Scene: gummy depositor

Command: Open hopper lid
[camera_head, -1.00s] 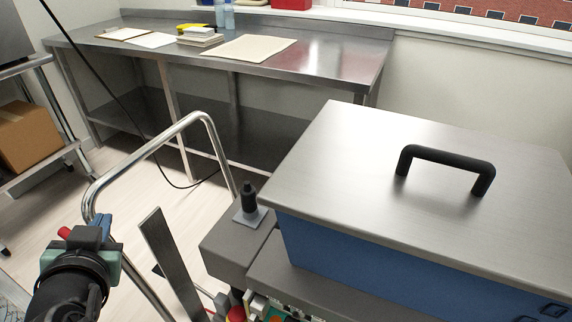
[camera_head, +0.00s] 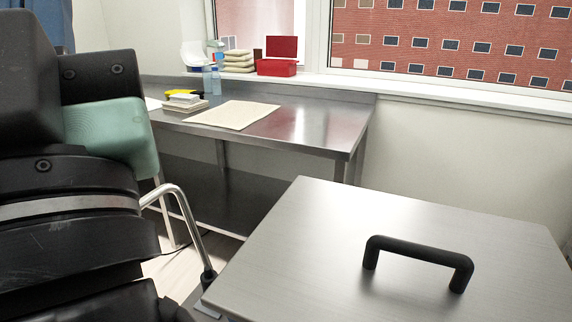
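The hopper lid (camera_head: 300,240) is a flat brushed-steel cover at the lower right, lying level. A black bar handle (camera_head: 418,256) stands up from its top. Nothing touches the handle. The near side of the lid and the hopper body under it are cut off by the frame. The end of my arm, black with a teal part, fills the left of the view close to the camera, left of the lid and apart from it. My gripper's fingertips cannot be made out, so its opening does not show.
A steel table (camera_head: 300,132) stands behind, with a beige board (camera_head: 234,115), a stack of books (camera_head: 185,106), bottles and a yellow item. A red box (camera_head: 277,67) sits on the windowsill. A chrome rail (camera_head: 188,215) rises left of the lid. The space above the lid is clear.

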